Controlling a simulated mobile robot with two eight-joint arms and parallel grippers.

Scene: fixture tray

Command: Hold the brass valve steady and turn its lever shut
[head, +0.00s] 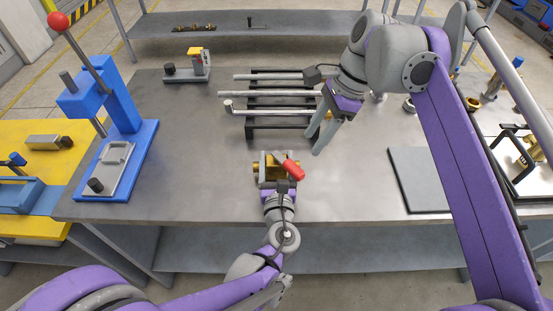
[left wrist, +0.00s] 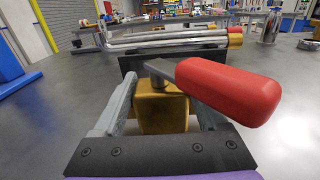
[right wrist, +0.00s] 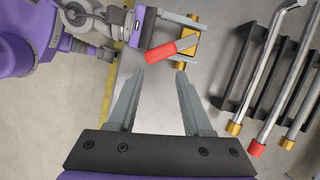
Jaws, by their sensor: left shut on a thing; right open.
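The brass valve (head: 257,172) stands near the table's front edge; its body also shows in the left wrist view (left wrist: 162,112). My left gripper (head: 273,184) is shut on the valve body, one finger on each side. My right gripper (head: 319,138) is open and empty, above the table behind and right of the valve. In the right wrist view the red grip (right wrist: 162,52) lies just beyond my open right fingertips (right wrist: 161,76), apart from them.
A black rack (head: 262,133) with several metal pipes stands behind the valve. A blue lever press (head: 125,135) stands at the left. A dark grey mat (head: 421,180) lies at the right. The tabletop (head: 200,180) left of the valve is clear.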

